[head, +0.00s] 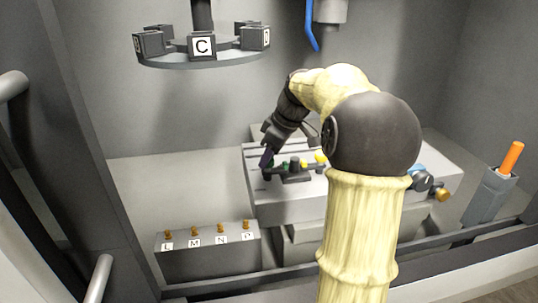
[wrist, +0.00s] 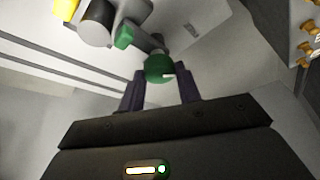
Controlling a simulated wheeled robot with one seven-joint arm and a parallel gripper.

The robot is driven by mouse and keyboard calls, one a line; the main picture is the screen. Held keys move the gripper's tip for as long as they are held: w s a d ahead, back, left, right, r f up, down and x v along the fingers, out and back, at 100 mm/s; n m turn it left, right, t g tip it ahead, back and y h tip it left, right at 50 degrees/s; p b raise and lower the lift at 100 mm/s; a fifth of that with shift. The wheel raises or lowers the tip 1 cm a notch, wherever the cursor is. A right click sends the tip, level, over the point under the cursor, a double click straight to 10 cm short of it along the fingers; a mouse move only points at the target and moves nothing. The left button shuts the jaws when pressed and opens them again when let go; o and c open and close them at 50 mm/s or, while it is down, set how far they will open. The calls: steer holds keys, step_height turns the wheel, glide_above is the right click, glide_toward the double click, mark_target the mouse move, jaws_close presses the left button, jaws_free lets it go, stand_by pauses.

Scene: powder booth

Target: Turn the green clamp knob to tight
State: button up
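The green clamp knob (wrist: 160,68) is round with a short white mark on its face. In the wrist view it lies between the two dark purple fingertips of my gripper (wrist: 161,80), with almost no gap at either side. I cannot tell whether the fingers press on it. In the head view my gripper (head: 267,158) points down at the left end of the grey fixture, and the knob is mostly hidden beneath it. The grey fixture block (head: 285,207) carries the clamp.
Small green and yellow parts (head: 320,158) stand just right of the knob. A labelled box with several brass pegs (head: 210,258) is at the front left. A lettered carousel (head: 203,65) hangs at the back. An orange-handled tool (head: 512,157) stands in a holder at right.

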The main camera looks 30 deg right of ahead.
steer(key=shift+c, duration=0.8)
steer(key=shift+m, duration=0.4)
steer(key=m+h, duration=0.1)
steer(key=m, duration=0.1)
steer(key=m+p, duration=0.1)
steer(key=m, duration=0.1)
steer(key=shift+a+r+t+h, duration=0.15)
steer(key=shift+t+h, duration=0.25)
steer(key=m+h+p, duration=0.2)
steer(key=m+p, duration=0.1)
steer(key=m, duration=0.2)
steer(key=shift+a+r, duration=0.1)
steer(key=shift+a, duration=0.05)
steer(key=m+h+p, duration=0.1)
steer(key=m, duration=0.2)
steer(key=m+h+p, duration=0.1)
steer(key=m, duration=0.1)
steer(key=shift+w+m+g, duration=0.1)
steer(key=shift+m+g, duration=0.3)
steer(key=m, duration=0.2)
steer(key=m+g+h+p, duration=0.1)
steer(key=m, duration=0.2)
steer(key=shift+g, duration=0.3)
steer(key=shift+m, duration=0.3)
